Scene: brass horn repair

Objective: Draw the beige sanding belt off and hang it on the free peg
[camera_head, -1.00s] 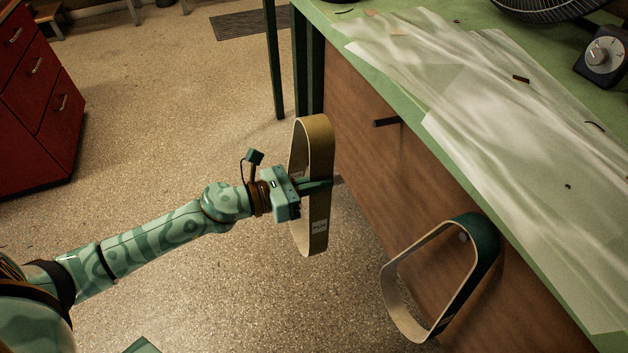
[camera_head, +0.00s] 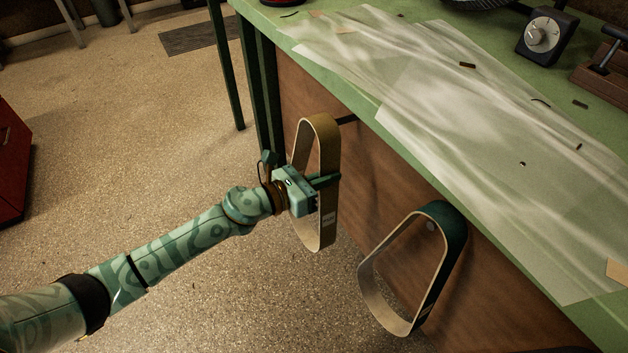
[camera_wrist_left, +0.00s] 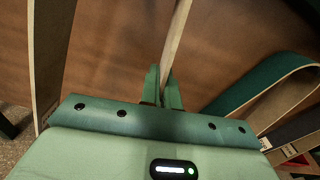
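The beige sanding belt (camera_head: 327,220) is a tall loop held upright in front of the wooden panel. My left gripper (camera_head: 325,181) is shut on one strand of it, about halfway down. In the left wrist view the fingers (camera_wrist_left: 163,90) pinch this strand (camera_wrist_left: 178,40), and the other strand stands at the left. A dark peg (camera_head: 347,119) sticks out of the panel right beside the belt's upper end. The belt hides the peg's tip, so I cannot tell whether it is inside the loop. My right gripper is not in view.
A green-and-beige belt (camera_head: 375,299) hangs on another peg (camera_head: 431,226) to the right. The green bench top (camera_head: 420,166) overhangs the panel and carries sheeting, a dial box (camera_head: 546,36) and scraps. Open floor (camera_head: 130,130) lies left.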

